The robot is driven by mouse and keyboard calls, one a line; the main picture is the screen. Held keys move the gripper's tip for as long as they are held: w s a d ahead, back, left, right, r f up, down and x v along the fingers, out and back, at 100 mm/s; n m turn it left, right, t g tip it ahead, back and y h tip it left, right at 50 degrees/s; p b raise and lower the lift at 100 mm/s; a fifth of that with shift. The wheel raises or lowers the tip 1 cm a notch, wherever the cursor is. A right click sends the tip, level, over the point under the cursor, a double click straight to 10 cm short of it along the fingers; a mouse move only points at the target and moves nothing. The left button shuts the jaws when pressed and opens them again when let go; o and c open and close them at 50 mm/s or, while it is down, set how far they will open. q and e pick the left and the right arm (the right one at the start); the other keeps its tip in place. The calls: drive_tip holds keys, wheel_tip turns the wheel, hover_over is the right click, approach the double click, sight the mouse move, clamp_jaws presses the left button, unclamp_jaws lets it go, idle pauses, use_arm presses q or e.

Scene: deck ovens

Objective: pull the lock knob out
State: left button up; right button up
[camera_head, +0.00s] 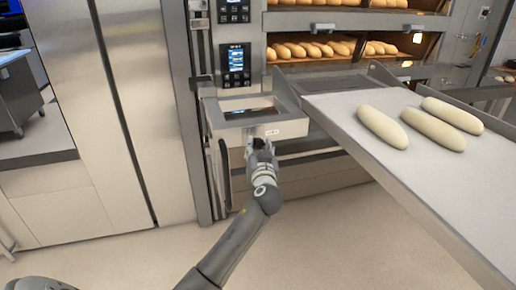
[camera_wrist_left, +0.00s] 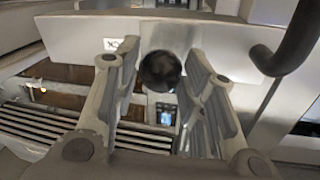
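The lock knob (camera_wrist_left: 161,71) is dark and round. In the left wrist view it sits between the two fingers of my left gripper (camera_wrist_left: 160,60), with a finger close on each side. Whether both fingers press on it is hard to tell. In the head view my left gripper (camera_head: 261,147) is at the front of a pale metal housing (camera_head: 288,130) and mostly hides the knob. A small bright plate (camera_head: 258,130) shows just above the fingers. My right gripper is in neither view.
A loader board (camera_head: 350,120) with raw loaves (camera_head: 384,127) slopes out at the right, near my left gripper. Deck ovens with bread (camera_head: 310,50) and a control panel (camera_head: 236,66) stand behind. A dark curved bar (camera_wrist_left: 297,42) is close at the right in the wrist view. Floor in front is clear.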

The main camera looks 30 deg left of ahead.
use_arm(q)
drive_tip(key=o, duration=0.3)
drive_tip(key=shift+s+d+r, duration=0.15)
drive_tip(key=v, duration=1.2)
